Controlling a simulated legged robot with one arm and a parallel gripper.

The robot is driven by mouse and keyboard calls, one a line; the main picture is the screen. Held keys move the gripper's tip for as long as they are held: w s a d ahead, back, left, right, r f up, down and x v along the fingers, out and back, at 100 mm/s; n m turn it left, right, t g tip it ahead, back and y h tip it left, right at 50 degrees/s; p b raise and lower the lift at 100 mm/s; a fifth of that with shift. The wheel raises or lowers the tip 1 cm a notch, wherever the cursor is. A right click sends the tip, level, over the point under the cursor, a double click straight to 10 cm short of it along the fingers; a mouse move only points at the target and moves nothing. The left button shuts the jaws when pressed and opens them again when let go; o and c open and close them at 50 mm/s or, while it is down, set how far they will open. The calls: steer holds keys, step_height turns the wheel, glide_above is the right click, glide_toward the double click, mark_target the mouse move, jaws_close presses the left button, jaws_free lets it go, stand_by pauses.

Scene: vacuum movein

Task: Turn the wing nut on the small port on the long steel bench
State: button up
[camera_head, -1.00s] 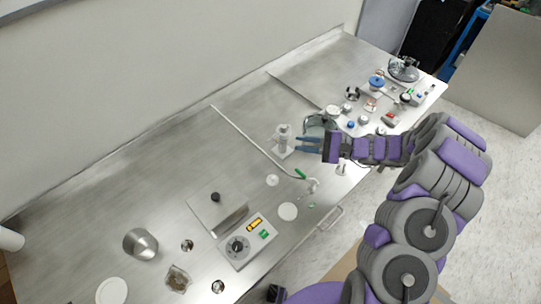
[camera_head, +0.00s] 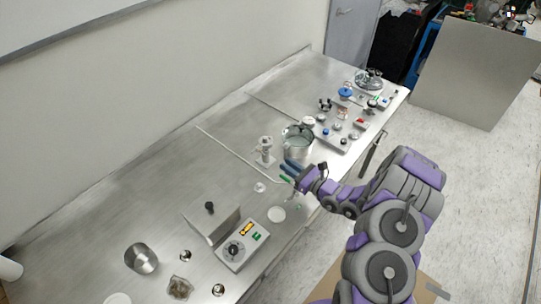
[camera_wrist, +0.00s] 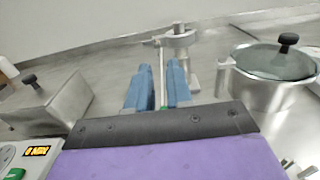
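A small grey upright fitting (camera_head: 265,151) stands on the long steel bench (camera_head: 150,190), left of a steel pot. It looks like the small port. In the wrist view the fitting (camera_wrist: 180,42) shows a round clamp-like top on a post, beyond the fingertips. I cannot clearly make out the wing nut. My gripper (camera_head: 288,169) is on the near side of the fitting, apart from it. In the wrist view my gripper (camera_wrist: 158,78) has its two blue fingers apart, with a thin rod and a bit of green visible in the gap.
The steel pot (camera_head: 298,143) with a black-knobbed lid stands close right of my gripper. A control box (camera_head: 242,246) and a wedge-shaped block (camera_head: 210,222) are to the left. Several small parts crowd the far right end.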

mark_target(263, 153)
steer(key=x, duration=0.8)
steer(key=shift+s+a+f, duration=0.1)
steer(key=shift+s+a, duration=0.1)
steer(key=shift+a, duration=0.35)
steer(key=shift+w, duration=0.4)
steer(key=shift+c, duration=0.2)
steer(key=shift+a, duration=0.25)
jaws_close()
